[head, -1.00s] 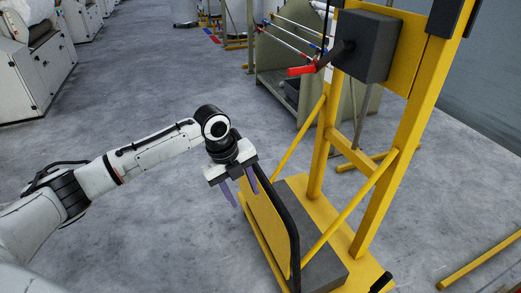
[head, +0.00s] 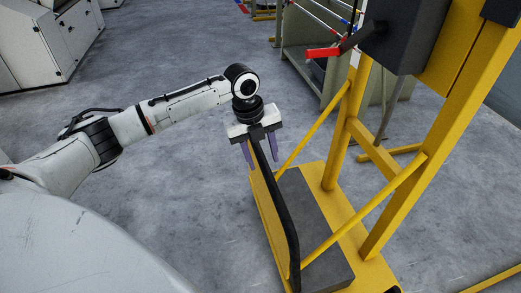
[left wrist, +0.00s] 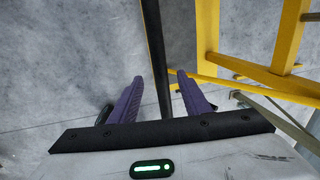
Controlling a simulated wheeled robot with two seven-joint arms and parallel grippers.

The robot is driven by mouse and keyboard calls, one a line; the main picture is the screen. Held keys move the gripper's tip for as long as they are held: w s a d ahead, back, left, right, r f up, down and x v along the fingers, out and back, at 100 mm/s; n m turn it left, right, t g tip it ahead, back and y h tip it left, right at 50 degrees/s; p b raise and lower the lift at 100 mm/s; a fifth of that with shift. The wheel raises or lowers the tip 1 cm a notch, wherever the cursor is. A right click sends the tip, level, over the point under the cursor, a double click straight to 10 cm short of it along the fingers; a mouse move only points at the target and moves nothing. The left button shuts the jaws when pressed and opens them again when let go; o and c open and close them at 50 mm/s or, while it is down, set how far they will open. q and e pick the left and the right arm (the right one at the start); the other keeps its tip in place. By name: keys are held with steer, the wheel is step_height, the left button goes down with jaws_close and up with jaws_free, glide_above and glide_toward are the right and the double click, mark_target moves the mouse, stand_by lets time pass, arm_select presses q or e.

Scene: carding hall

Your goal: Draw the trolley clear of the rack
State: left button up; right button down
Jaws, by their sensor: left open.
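The yellow trolley (head: 340,211) stands at the right, with a grey slab on its deck and a tall yellow frame. Its black bar handle (head: 286,222) rises along the near left side. My left gripper (head: 262,161) is open over the handle's upper end, its purple fingers on either side of it. In the left wrist view the black bar (left wrist: 156,45) runs between the open fingers (left wrist: 160,78), with gaps on both sides. A grey-green rack (head: 304,58) stands behind the trolley, partly hidden by the frame. My right gripper is not in view.
A dark box (head: 402,35) with a red-gripped crank (head: 323,53) sits high on the trolley's frame. White machine cabinets (head: 50,42) stand at the far left. The grey floor (head: 180,190) left of the trolley is clear. A yellow bar lies at the lower right.

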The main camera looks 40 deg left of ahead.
mark_target(266, 170)
arm_select(q)
steer(key=f, duration=0.4)
steer(key=w+d+f, duration=0.1)
steer(key=f, duration=0.2)
steer(key=shift+f+b, duration=0.1)
steer(key=shift+b, duration=0.3)
steer(key=shift+a, duration=0.1)
jaws_close()
stand_by(0.9)
